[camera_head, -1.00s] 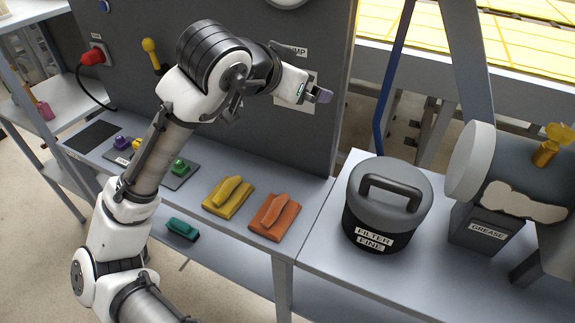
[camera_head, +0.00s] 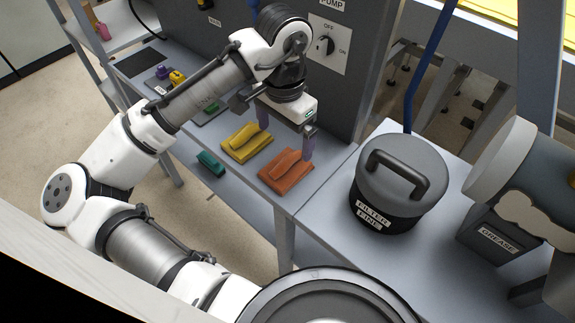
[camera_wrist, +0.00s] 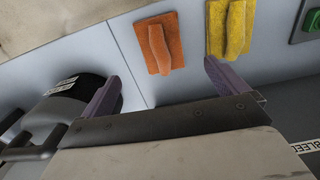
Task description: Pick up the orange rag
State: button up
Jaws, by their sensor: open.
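The orange rag (camera_head: 287,172) lies folded on the grey shelf, near its front edge, with a raised fold on top. It also shows in the wrist view (camera_wrist: 160,45), ahead of my fingers and between them. My gripper (camera_head: 286,132) is open and empty, pointing down above the shelf behind the rags, its purple fingers wide apart. In the wrist view my fingers (camera_wrist: 162,78) stand either side of the orange rag's line, apart from it. Nothing hides the rag in the wrist view.
A yellow rag (camera_head: 246,142) lies just left of the orange one. A filter canister (camera_head: 400,180) stands to the right. The grey panel with a switch (camera_head: 328,45) rises behind. A teal thing (camera_head: 211,163) lies lower left, below the shelf.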

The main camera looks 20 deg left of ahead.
aim_at(286, 160)
jog(key=f, duration=0.5)
jog(key=f+p, duration=0.1)
jog(key=f, duration=0.3)
jog(key=shift+w+f, duration=0.2)
jog(key=shift+f, duration=0.2)
jog(key=c, duration=1.1)
